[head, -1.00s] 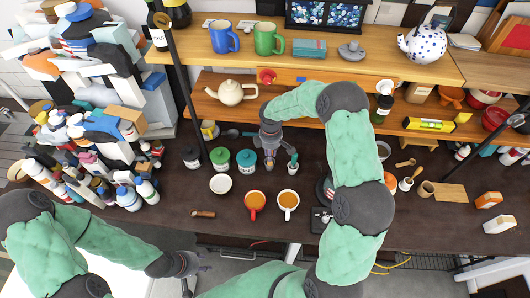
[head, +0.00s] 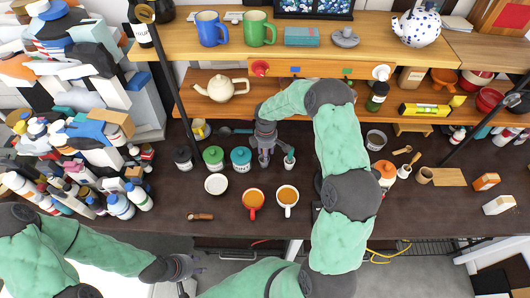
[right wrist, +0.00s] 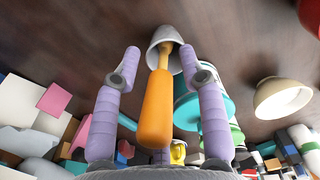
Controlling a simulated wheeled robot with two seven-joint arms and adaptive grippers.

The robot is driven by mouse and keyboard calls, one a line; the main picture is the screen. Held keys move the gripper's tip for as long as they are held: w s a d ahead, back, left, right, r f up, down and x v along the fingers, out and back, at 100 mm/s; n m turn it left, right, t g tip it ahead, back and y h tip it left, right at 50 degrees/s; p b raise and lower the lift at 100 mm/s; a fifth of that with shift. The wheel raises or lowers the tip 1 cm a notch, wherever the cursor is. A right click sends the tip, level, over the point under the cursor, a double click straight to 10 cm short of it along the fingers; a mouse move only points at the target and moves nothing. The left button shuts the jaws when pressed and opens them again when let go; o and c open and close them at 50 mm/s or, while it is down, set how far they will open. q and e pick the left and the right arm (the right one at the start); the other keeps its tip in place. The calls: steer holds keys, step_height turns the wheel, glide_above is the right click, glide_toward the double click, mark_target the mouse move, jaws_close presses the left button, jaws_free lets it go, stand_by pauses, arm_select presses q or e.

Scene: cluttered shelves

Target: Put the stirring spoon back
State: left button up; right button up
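An orange-handled utensil, which looks like the spoon (right wrist: 156,106), stands between my right gripper's fingers in the right wrist view. Its lower end goes into a small pale cup (right wrist: 163,36). My right gripper (right wrist: 161,65) is open, with a lilac finger apart from the handle on each side. In the head view my right gripper (head: 264,163) points down over the dark counter, between a teal jar (head: 241,159) and a small white pot (head: 289,163). The gripper hides the spoon there. My left gripper (head: 200,264) is open and empty in front of the counter.
A red mug (head: 253,201) and a white mug (head: 287,198) stand in front of the right gripper. A green jar (head: 213,157) and a white bowl (head: 216,184) are to the left. A wooden shelf (head: 215,105) with a teapot (head: 227,90) overhangs the back.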

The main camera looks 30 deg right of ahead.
steer(key=shift+a+r, duration=0.15)
steer(key=shift+a, duration=0.1)
steer(key=shift+w+d+r, duration=0.1)
steer(key=shift+d+r, duration=0.05)
steer(key=shift+r, duration=3.55)
